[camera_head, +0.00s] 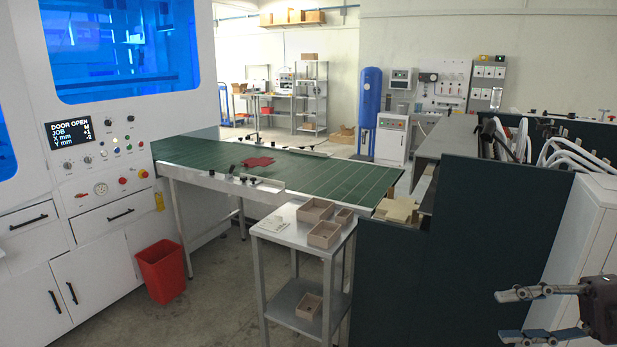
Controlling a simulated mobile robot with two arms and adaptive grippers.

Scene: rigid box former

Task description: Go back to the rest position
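My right gripper (512,316) is at the lower right corner, in front of the dark green panel. Its two fingers point left and are spread apart, with nothing between them. My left gripper is not in the head view. The task names no object to handle.
A white machine (110,165) with a blue window fills the left side. A green conveyor table (330,178) bearing a dark red piece (258,162) runs across the middle. A metal stand (285,232) holds beige boxes. A red bin (161,271) stands on the floor.

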